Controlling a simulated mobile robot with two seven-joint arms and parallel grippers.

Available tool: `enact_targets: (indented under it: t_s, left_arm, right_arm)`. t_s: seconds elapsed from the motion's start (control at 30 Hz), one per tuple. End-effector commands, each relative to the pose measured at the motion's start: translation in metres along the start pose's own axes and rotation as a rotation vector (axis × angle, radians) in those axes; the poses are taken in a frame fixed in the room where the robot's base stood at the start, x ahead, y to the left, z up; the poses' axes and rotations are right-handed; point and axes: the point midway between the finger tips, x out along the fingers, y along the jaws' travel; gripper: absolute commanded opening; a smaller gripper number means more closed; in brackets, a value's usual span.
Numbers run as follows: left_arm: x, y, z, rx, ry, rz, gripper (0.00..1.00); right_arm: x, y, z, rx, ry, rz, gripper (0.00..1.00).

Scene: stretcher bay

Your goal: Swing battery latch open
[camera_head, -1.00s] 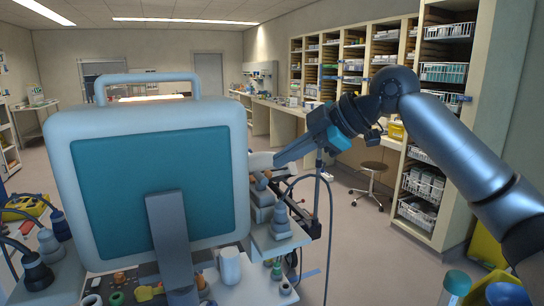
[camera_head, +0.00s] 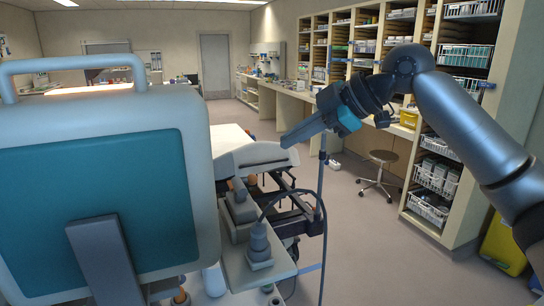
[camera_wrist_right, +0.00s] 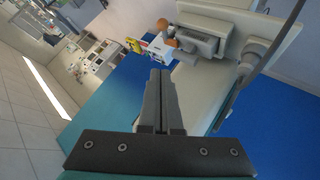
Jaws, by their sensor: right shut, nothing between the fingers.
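My right gripper (camera_head: 292,140) reaches in from the right in the head view, beside the stretcher end. Its two dark fingers (camera_wrist_right: 160,72) are together and empty in the right wrist view. A grey block-like fitting (camera_wrist_right: 194,40) lies beyond the fingertips, with brown-orange round ends (camera_wrist_right: 163,24) at its side. The gripper looks apart from it. In the head view a grey fitting (camera_head: 240,208) sits on the pale stand below and left of the gripper. I cannot single out the battery latch in either view. My left gripper is not in view.
A large monitor with a teal back (camera_head: 130,200) and a top handle blocks the left side. A thin pole with a cable (camera_head: 321,190) stands just right of the fitting. Shelving (camera_head: 435,130) and a stool (camera_head: 382,157) are at right. The floor between is clear.

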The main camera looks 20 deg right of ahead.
Motion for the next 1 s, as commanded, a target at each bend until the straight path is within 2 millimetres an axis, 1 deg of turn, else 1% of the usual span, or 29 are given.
enact_targets:
  t_s: [0.17, 0.33, 0.5, 0.6, 0.7, 0.83, 1.0]
  left_arm:
    - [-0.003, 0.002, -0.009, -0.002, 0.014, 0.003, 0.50]
    - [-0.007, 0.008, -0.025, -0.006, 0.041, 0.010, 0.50]
    - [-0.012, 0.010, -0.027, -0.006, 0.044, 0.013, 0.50]
    - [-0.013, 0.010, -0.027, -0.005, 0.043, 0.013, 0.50]
    - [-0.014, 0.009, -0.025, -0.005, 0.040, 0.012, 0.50]
    - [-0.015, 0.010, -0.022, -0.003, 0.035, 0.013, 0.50]
    - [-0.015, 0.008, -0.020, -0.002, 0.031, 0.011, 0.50]
  right_arm:
    - [0.027, -0.001, -0.001, 0.001, 0.002, -0.005, 0.00]
    - [0.065, -0.001, -0.001, 0.002, 0.002, -0.005, 0.00]
    - [0.099, -0.001, -0.001, 0.001, 0.001, -0.003, 0.00]
    - [0.109, -0.001, 0.014, 0.004, -0.002, -0.002, 0.00]
    - [0.117, -0.001, 0.022, 0.003, -0.001, -0.002, 0.00]
    - [0.122, -0.001, 0.027, 0.001, 0.000, -0.001, 0.00]
    - [0.124, -0.001, 0.029, 0.000, 0.001, 0.000, 0.00]
